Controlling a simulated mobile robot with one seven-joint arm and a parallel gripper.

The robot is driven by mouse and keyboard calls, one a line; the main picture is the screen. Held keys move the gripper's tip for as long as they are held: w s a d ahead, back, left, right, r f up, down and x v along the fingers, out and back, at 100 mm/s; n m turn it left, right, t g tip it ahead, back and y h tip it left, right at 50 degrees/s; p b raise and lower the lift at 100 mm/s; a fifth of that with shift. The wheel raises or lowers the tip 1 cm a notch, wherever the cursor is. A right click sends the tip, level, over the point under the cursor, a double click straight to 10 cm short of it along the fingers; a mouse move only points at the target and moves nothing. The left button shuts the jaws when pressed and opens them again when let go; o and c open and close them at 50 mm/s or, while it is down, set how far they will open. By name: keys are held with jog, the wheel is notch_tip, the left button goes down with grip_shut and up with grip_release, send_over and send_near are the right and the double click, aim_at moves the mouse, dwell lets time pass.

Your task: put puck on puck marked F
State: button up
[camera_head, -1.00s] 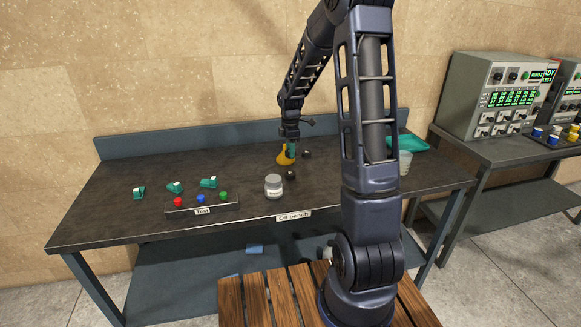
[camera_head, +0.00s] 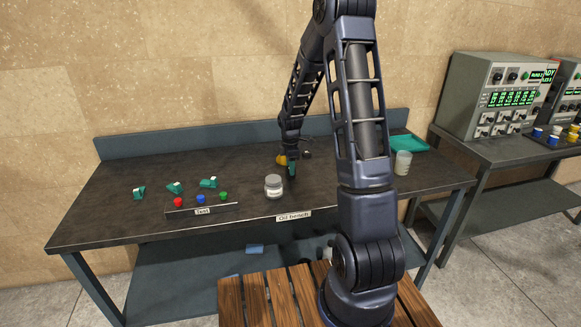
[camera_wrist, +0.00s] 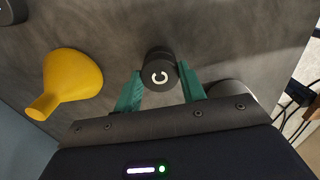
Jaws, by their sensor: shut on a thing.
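A black puck (camera_wrist: 158,66) with a light letter that looks like C is between the green fingers of my gripper (camera_wrist: 160,88) in the wrist view. The fingers are shut on its sides. In the head view my gripper (camera_head: 291,170) is low over the oil bench, and the held puck cannot be made out there. A second black puck (camera_wrist: 12,10) is cut off at the top left corner of the wrist view; its letter is not readable. In the head view it (camera_head: 307,154) sits behind my gripper to the right, small and dark. I cannot make out an F.
A yellow funnel (camera_wrist: 75,80) lies left of the held puck in the wrist view. A grey jar (camera_head: 273,187) stands close to my gripper. A test rack (camera_head: 202,205), several green pieces, a cup (camera_head: 402,163) and a green tray (camera_head: 409,143) are farther off.

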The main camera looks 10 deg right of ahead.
jog(key=shift+f, duration=0.1)
jog(key=o, duration=1)
jog(key=shift+c, duration=0.2)
notch_tip(320, 180, up, 12)
jog(key=s+d+r+m+t, duration=0.1)
jog(key=s+r+m, duration=0.3)
jog(key=s+r, duration=0.45)
jog(key=s+d+r+m+t, duration=0.1)
jog(key=s+m, duration=0.3)
jog(key=s, duration=0.4)
jog(key=s+d+r+m+t, duration=0.1)
jog(key=s+r+m, duration=0.3)
jog(key=s, duration=0.5)
jog(key=s+d+r+m+t, duration=0.1)
jog(key=s+r+m, duration=0.2)
jog(key=s+m, duration=0.3)
jog(key=shift+s+t, duration=0.3)
jog(key=shift+s, duration=1)
